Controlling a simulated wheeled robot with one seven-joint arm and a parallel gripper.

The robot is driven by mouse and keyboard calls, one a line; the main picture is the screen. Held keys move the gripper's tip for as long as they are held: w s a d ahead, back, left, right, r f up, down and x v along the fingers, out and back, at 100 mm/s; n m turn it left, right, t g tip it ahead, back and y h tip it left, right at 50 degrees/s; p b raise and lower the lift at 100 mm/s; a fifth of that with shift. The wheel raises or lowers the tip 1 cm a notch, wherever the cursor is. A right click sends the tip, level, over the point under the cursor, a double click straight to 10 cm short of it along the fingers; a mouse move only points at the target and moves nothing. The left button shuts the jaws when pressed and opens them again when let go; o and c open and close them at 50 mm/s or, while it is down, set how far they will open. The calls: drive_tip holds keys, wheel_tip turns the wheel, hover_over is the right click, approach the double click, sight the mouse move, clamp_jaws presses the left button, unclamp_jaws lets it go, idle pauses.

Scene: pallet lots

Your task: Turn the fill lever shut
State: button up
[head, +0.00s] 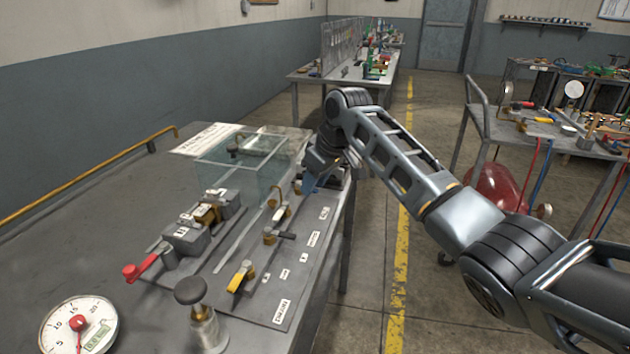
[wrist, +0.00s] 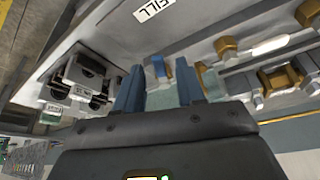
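The FILL label (wrist: 155,8) shows upside down at the top of the wrist view. Just below it, a small valve with a brass body and a blue handle (wrist: 156,68) shows between my fingertips; I take it to be the fill lever. My gripper (wrist: 158,88) is open, with one blue-grey finger on each side of the handle and gaps visible. I cannot tell whether a finger touches it. In the head view my gripper (head: 312,182) is low over the far right of the bench panel, and my arm and gripper hide the lever there.
The grey bench (head: 120,220) carries a clear tank (head: 240,160), a yellow-handled lever (head: 240,277), a dark-handled lever (head: 275,237), a red-handled lever (head: 145,266), a black knob (head: 190,291) and a dial gauge (head: 78,330). A cart (head: 560,140) stands right. Floor between is clear.

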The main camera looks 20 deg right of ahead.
clamp_jaws()
drive_tip(key=shift+a+r+p, duration=0.1)
drive_tip(key=shift+p, duration=0.25)
drive_tip(key=m+p, duration=0.1)
drive_tip(key=a+m+h+p, duration=0.1)
drive_tip(key=p, duration=0.1)
drive_tip(key=shift+s+a+r+m, duration=0.1)
drive_tip(key=shift+s+r+m, duration=0.05)
drive_tip(key=shift+s+m, duration=0.2)
drive_tip(key=m+p, duration=0.1)
drive_tip(key=m, duration=0.1)
drive_tip(key=a+m+h+p, duration=0.1)
drive_tip(key=p, duration=0.1)
drive_tip(key=shift+a+m, duration=0.3)
drive_tip(key=shift+m, duration=0.05)
drive_tip(key=m, duration=0.1)
drive_tip(key=a+m+h, duration=0.1)
drive_tip(key=m+h, duration=0.1)
drive_tip(key=m, duration=0.1)
drive_tip(key=shift+w+a+f+p, duration=0.15)
drive_tip(key=shift+a+f+p, duration=0.15)
drive_tip(key=shift+a+p, duration=0.1)
drive_tip(key=shift+w+a+m+h+b, duration=0.2)
drive_tip(key=shift+a+m+h+b, duration=0.05)
drive_tip(key=shift+m, duration=0.55)
drive_tip(key=shift+w+a+m+h+b, duration=0.15)
drive_tip(key=shift+a+m+h+b, duration=0.1)
drive_tip(key=shift+m, duration=0.55)
